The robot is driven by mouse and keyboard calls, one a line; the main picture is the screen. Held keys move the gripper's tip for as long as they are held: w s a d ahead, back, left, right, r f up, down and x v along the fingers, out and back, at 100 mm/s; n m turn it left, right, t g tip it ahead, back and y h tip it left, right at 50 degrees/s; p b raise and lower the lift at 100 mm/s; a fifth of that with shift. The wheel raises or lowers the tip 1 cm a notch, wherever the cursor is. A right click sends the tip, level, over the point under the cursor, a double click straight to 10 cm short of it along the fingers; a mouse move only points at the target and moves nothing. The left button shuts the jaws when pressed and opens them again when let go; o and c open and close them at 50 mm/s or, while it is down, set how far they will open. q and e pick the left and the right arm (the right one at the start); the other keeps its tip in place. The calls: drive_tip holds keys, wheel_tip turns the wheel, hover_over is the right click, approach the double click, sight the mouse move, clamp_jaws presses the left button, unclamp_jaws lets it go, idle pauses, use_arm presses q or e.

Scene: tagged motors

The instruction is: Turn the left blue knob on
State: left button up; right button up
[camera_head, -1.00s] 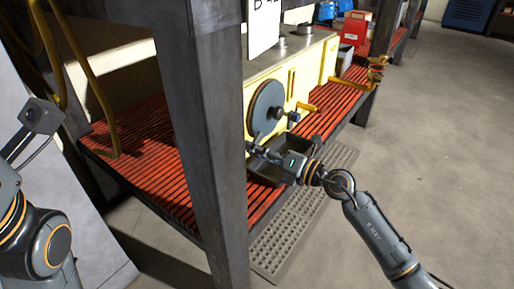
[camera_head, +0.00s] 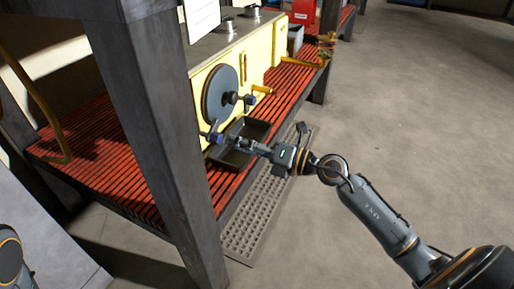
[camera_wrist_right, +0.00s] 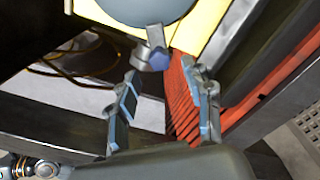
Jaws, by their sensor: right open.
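A yellow machine (camera_head: 262,62) with a large grey-blue disc (camera_head: 218,93) stands on the red slatted shelf. The left blue knob (camera_head: 212,136) is low on its front, below the disc, and it also shows in the right wrist view (camera_wrist_right: 151,57). The right blue knob (camera_head: 249,100) is to the right of the disc. My right gripper (camera_head: 228,141) is open, its fingertips close to the left knob. In the right wrist view my gripper's fingers (camera_wrist_right: 165,78) are spread, with the knob ahead between their tips; contact cannot be told. My left gripper is out of view.
A dark grey post (camera_head: 160,130) rises just left of the knob. A dark open tray (camera_head: 250,128) lies on the shelf (camera_head: 90,150) under the machine, close to my right gripper. Yellow handles (camera_head: 262,89) stick out on the right. The floor (camera_head: 420,130) at right is clear.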

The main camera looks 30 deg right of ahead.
drive_tip(key=shift+v, duration=2.5)
